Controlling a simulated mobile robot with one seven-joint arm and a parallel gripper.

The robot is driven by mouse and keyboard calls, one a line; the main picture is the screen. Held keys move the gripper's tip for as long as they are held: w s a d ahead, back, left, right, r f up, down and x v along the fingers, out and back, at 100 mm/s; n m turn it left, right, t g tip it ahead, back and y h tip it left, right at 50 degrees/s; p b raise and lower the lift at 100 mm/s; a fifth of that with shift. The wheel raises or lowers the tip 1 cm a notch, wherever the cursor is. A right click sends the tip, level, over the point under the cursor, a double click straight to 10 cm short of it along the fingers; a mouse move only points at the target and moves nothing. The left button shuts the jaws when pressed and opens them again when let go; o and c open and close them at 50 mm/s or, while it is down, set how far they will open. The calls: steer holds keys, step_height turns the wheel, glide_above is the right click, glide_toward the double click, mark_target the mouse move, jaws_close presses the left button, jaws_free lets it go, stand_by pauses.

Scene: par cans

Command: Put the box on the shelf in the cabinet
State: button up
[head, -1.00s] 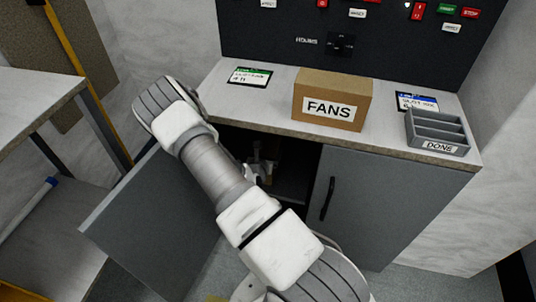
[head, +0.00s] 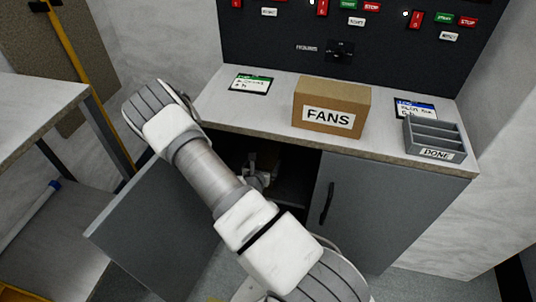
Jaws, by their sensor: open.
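A brown cardboard box (head: 331,105) labelled FANS stands upright on the countertop (head: 268,104). The grey cabinet (head: 296,188) below has its left door (head: 150,232) swung open and its right door (head: 352,210) closed. My gripper (head: 261,172) is small and partly hidden behind my arm, at the dark cabinet opening. It is open and apart from the FANS box, below and left of it. A dim brownish patch shows behind my gripper inside the cabinet; I cannot tell what it is. The shelf inside is mostly in shadow.
A grey tray (head: 437,137) marked DONE stands at the counter's right end. Cards lie at the counter's left (head: 251,83) and right (head: 415,108). A dark control panel (head: 290,45) rises behind. A grey table (head: 38,115) stands at the left.

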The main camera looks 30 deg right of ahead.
steer(key=p+v, duration=0.1)
steer(key=v, duration=0.6)
steer(key=shift+a+p, duration=0.15)
steer(key=shift+p, duration=0.2)
steer(key=shift+s+r, duration=0.1)
steer(key=shift+s, duration=0.05)
